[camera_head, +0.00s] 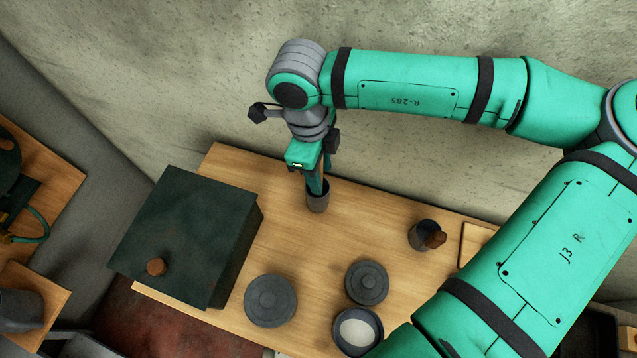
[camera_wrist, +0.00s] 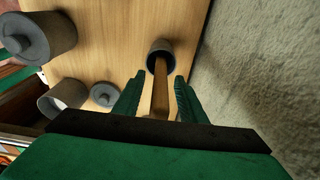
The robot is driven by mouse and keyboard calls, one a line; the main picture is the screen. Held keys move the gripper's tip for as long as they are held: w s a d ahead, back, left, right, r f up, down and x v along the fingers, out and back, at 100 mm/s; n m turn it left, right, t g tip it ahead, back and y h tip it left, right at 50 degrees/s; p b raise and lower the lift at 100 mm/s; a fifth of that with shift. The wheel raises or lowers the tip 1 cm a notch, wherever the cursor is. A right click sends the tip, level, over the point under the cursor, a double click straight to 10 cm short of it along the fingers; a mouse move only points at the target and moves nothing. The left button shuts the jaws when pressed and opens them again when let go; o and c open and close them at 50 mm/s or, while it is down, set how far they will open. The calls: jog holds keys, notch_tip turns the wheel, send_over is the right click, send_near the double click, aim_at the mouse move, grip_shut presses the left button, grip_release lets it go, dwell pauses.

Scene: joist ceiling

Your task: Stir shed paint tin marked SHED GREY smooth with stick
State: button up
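The wooden stick (camera_wrist: 160,92) stands in a small dark grey cup (camera_head: 318,200), which also shows in the wrist view (camera_wrist: 158,46). My gripper (camera_head: 319,182) is just above the cup, its fingers either side of the stick, with gaps visible between them and the wood in the wrist view (camera_wrist: 160,88). An open tin with pale paint (camera_head: 357,331) stands at the table's front; it also shows in the wrist view (camera_wrist: 66,94). A grey lid (camera_head: 367,282) lies beside it. A closed grey tin (camera_head: 270,299) stands to the left. No marking is readable on either tin.
A dark green box with a brown knob (camera_head: 185,235) covers the table's left. Another dark cup (camera_head: 424,234) holding a brown object stands at the right, near a wooden board (camera_head: 477,243). A concrete wall (camera_head: 420,160) runs close behind. The table's middle (camera_head: 350,235) is clear.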

grip_shut()
jog(key=shift+d+r, duration=0.1)
jog(key=shift+r, duration=0.15)
jog(key=shift+s+r, duration=0.1)
jog(key=shift+r, duration=5.2)
